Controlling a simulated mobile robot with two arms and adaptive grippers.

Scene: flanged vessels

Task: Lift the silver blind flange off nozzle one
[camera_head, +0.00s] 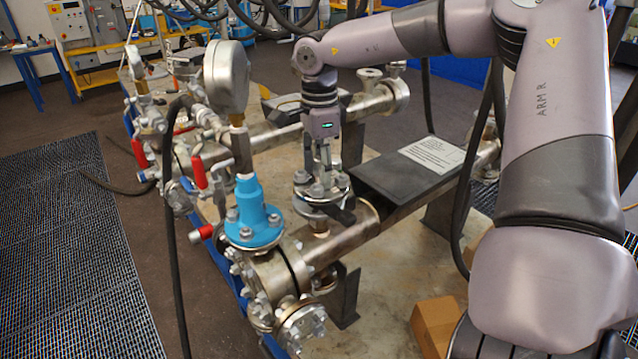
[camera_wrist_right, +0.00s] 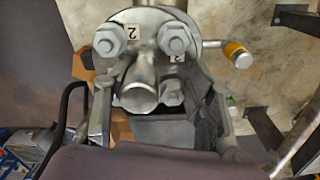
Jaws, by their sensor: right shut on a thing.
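The silver blind flange (camera_head: 318,189) sits level at the top of a short upright nozzle (camera_head: 318,226) on the near pipe. I cannot tell whether there is a gap below it. In the right wrist view the flange (camera_wrist_right: 204,28) shows bolts with tags reading 2 and 3, and a rounded metal grip (camera_wrist_right: 138,92). My right gripper (camera_head: 322,170) comes down from above and is shut on the flange, with one finger on each side in the wrist view. The far side of the flange is hidden. My left gripper is not in view.
A blue valve (camera_head: 252,214) and a large gauge (camera_head: 227,80) stand close to the left. A dark plate with a paper sheet (camera_head: 432,155) lies to the right. A cardboard box (camera_head: 437,324) is at the lower right. Red-handled valves (camera_head: 199,172) crowd the left side.

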